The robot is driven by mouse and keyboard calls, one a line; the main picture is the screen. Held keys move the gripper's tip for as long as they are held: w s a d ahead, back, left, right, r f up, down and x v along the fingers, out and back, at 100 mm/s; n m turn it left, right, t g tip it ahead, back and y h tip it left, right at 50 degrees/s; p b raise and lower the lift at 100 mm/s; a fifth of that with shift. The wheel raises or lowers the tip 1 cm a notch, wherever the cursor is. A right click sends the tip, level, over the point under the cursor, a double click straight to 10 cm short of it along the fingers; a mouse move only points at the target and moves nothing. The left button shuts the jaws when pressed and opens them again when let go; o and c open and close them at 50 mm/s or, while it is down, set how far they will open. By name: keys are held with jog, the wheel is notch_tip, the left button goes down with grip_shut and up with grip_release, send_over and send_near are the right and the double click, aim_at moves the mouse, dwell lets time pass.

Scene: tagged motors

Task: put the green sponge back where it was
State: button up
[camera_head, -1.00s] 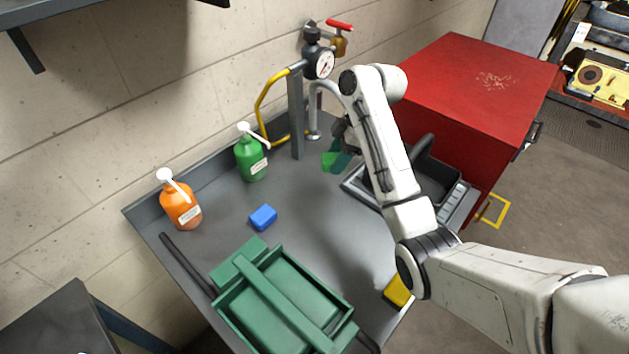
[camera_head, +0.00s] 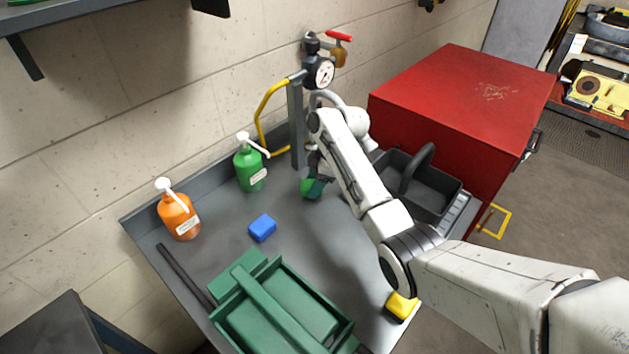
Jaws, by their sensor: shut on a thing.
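The green sponge (camera_head: 309,188) is at my gripper (camera_head: 315,178), over the grey workbench (camera_head: 345,240) near the foot of the grey post. My gripper is shut on the sponge. My arm hides part of the fingers, and I cannot tell whether the sponge touches the bench top. A blue sponge (camera_head: 262,228) lies on the bench to the left and nearer. A yellow sponge (camera_head: 402,305) lies near the bench's front right edge, below my arm.
A green toolbox (camera_head: 230,285) stands at the front of the bench. Green (camera_head: 250,168) and orange (camera_head: 178,215) pump bottles stand along the wall. A black basket (camera_head: 435,190) sits at right before a red cabinet (camera_head: 470,95). A gauge (camera_head: 319,73) tops the post.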

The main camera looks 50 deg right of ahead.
jog(key=shift+f, duration=0.1)
jog(key=o, duration=1.1)
jog(key=b+v, duration=0.1)
jog(key=v, duration=1.1)
